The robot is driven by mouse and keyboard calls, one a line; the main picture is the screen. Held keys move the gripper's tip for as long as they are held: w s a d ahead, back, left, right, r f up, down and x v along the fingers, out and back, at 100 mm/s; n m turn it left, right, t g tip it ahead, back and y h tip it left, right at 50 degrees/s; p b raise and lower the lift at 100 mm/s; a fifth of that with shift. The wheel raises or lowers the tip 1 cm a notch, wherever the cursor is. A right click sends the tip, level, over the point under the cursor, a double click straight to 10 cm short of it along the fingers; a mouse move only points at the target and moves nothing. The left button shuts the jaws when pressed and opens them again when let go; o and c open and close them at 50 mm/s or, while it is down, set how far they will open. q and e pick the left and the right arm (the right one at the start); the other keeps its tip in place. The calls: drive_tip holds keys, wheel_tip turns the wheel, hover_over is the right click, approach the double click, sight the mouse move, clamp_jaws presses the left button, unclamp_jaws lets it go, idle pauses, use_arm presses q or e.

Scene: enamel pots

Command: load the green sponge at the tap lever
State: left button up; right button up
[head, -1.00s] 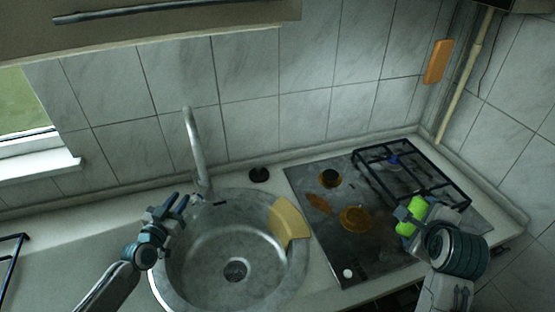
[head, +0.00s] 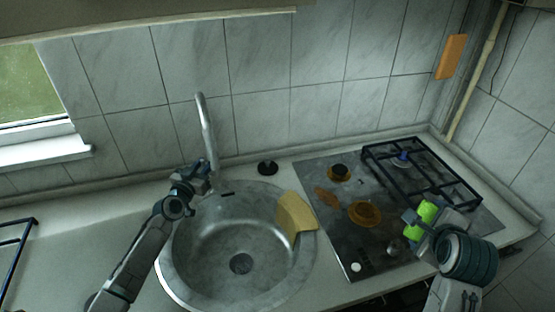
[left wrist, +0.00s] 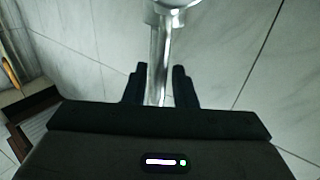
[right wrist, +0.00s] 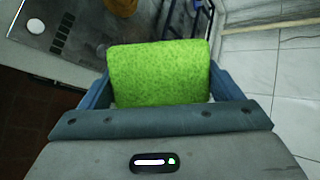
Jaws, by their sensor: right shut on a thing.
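The green sponge (head: 428,211) is held in my right gripper (head: 424,214) over the front right of the hob. In the right wrist view the sponge (right wrist: 160,72) fills the space between the fingers (right wrist: 160,82). The tap (head: 206,130) stands at the back of the sink with its spout rising. My left gripper (head: 202,178) is at the foot of the tap. In the left wrist view its fingers (left wrist: 160,85) are apart, one on each side of a shiny metal tap part (left wrist: 160,55). I cannot tell whether that part is the lever, or whether the fingers touch it.
The round sink (head: 185,280) has a yellow cloth (head: 297,214) over its right rim. A black plug (head: 267,167) lies behind it. The hob (head: 335,235) has a raised black grate (head: 430,172) at its back right. An orange object (head: 451,56) is on the wall.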

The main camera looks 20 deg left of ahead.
use_arm(q)
drive_tip(key=shift+w+f, duration=0.1)
drive_tip(key=shift+c, duration=0.6)
use_arm(e)
drive_tip(key=shift+w, duration=0.15)
use_arm(q)
clamp_jaws()
use_arm(e)
drive_tip(key=shift+f, duration=0.1)
use_arm(q)
drive_tip(key=shift+f+b, duration=0.15)
drive_tip(key=shift+b, duration=0.25)
use_arm(e)
drive_tip(key=shift+f, duration=0.35)
use_arm(q)
drive_tip(key=b, duration=0.3)
drive_tip(key=shift+s+f+t+b, duration=0.15)
drive_tip(key=shift+s+t+b, duration=0.15)
drive_tip(key=shift+s+t, duration=0.1)
use_arm(e)
wheel_tip(320, 180, down, 4)
drive_tip(key=shift+r, duration=0.25)
use_arm(q)
drive_tip(key=shift+s+r+t+b, duration=0.2)
drive_tip(key=shift+r+t+b, duration=0.1)
drive_tip(key=shift+b, duration=0.3)
use_arm(e)
drive_tip(key=shift+f, duration=0.6)
